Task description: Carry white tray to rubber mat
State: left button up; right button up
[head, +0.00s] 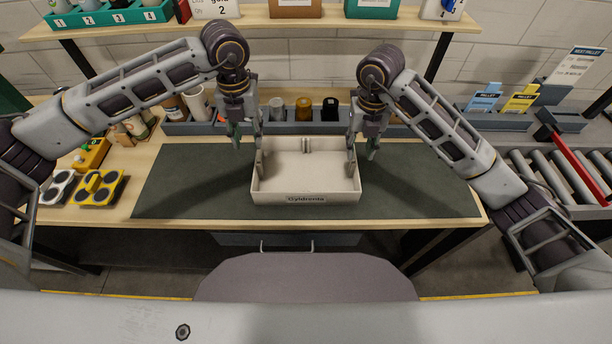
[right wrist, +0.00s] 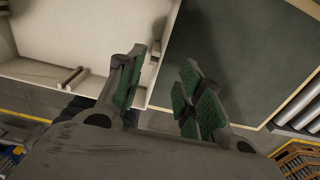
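The white tray (head: 305,188) sits upright on the dark green rubber mat (head: 190,180), near its middle, and looks empty, with a dark label on its front. My left gripper (head: 248,150) is at the tray's left wall, one finger over the inside and one outside. My right gripper (head: 361,158) is at the right wall in the same way. In the right wrist view, the tray (right wrist: 60,40) is on the left and the mat (right wrist: 230,45) on the right. Contact with the walls cannot be told.
Grey bins (head: 190,127) with cups and cans line the back of the table. A yellow holder (head: 100,188) stands at the left. A roller conveyor (head: 555,175) is at the right, and a shelf (head: 290,22) spans above. The mat is clear on both sides of the tray.

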jog(key=shift+r, duration=2.6)
jog(key=shift+s+f, duration=0.1)
jog(key=shift+s, duration=0.05)
